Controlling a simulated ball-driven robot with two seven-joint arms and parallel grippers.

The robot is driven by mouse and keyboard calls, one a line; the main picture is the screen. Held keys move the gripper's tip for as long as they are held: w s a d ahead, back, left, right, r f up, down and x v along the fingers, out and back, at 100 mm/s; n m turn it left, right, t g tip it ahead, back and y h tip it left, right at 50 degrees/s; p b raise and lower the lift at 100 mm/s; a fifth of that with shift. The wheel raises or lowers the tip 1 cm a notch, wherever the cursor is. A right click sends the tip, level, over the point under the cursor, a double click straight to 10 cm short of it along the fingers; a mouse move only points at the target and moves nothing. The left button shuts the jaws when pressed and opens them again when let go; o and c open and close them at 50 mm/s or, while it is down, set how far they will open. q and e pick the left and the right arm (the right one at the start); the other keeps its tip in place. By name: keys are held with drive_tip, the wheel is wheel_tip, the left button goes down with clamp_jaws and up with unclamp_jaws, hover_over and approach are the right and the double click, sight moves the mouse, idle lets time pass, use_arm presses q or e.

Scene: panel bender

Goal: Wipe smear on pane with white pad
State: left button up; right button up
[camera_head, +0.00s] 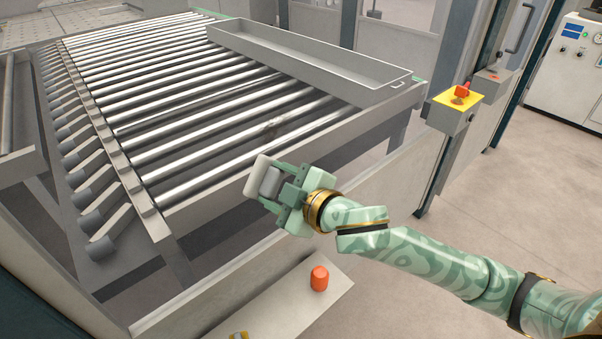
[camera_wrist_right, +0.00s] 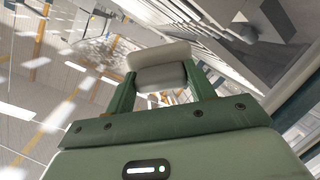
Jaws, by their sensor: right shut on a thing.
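My right gripper (camera_head: 279,188) comes in from the right and is shut on the white pad (camera_head: 259,176). The pad also shows in the right wrist view (camera_wrist_right: 158,54), held between the two green fingers (camera_wrist_right: 160,84). A dark, faint smudge (camera_head: 273,127) shows against the rollers, above and slightly right of the pad in the head view; it looks like the smear. The pad appears apart from it. The pane is clear, and I cannot make out its edges or its distance from the pad. My left gripper is not in view.
A roller table (camera_head: 190,105) fills the left and middle, with a long grey tray (camera_head: 315,62) on its far right side. An orange-red cap (camera_head: 319,278) stands on a ledge below my gripper. A yellow control box (camera_head: 458,97) is at right. Floor beyond is open.

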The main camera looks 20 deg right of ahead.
drive_tip(key=shift+w+d+r+t+b, duration=0.25)
drive_tip(key=shift+w+d+t, duration=0.2)
drive_tip(key=shift+w, duration=0.35)
drive_tip(key=shift+w+d+r+t+b, duration=0.15)
drive_tip(key=shift+w+d+t+b, duration=0.15)
drive_tip(key=shift+w+t, duration=0.35)
drive_tip(key=shift+w+d+r+t+b, duration=0.2)
drive_tip(key=shift+w+d+t+b, duration=0.15)
drive_tip(key=shift+w, duration=0.55)
drive_tip(key=shift+w+r, duration=0.1)
drive_tip(key=shift+w, duration=0.1)
drive_tip(key=shift+x, duration=0.85)
